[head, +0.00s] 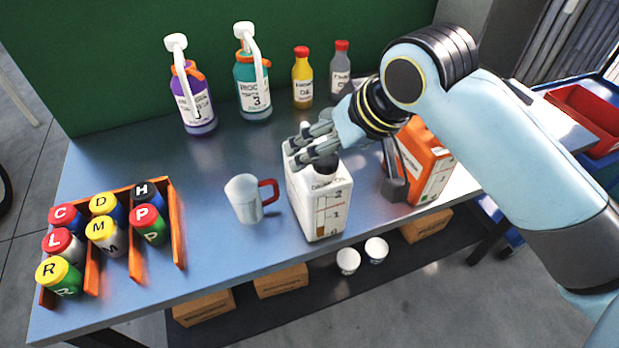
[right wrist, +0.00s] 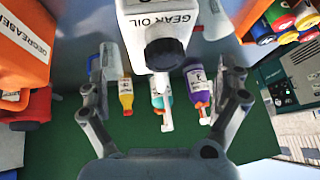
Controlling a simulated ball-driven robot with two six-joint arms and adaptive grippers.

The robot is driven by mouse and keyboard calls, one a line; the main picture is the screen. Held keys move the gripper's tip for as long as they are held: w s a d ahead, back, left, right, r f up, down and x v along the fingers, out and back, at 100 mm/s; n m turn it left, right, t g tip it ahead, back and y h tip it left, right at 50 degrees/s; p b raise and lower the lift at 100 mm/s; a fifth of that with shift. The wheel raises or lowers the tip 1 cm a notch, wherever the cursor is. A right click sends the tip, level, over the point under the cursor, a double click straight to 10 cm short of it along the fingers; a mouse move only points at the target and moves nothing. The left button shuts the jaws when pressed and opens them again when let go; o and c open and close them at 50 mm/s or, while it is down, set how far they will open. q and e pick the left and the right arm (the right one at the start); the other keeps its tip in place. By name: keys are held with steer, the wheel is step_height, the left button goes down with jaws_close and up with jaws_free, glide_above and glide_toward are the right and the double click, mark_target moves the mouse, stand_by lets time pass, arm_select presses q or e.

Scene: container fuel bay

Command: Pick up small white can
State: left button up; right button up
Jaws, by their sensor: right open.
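A white can (head: 320,200) with a dark cap and a level scale stands upright on the blue table. In the right wrist view the can (right wrist: 150,22) reads "GEAR OIL", with its black cap toward the camera. My right gripper (head: 315,145) is over the can's top, fingers pointing left. In the right wrist view the gripper (right wrist: 165,80) is open, one finger on each side of the cap and nothing held. Whether a finger touches the can, I cannot tell. Two small white cups or tins (head: 348,260) sit below the table's front edge. My left gripper is not in view.
A clear mug (head: 246,200) with a red handle stands close left of the can. An orange container (head: 425,160) stands close right. Pump bottles (head: 252,85) and small bottles (head: 303,78) line the back.

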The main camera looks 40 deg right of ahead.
mark_target(315, 181)
steer(key=p+x, duration=0.1)
steer(key=x, duration=0.6)
steer(key=shift+d, duration=0.15)
steer(key=c, duration=1.4)
steer(key=shift+r, duration=0.1)
steer(key=shift+c, duration=0.9)
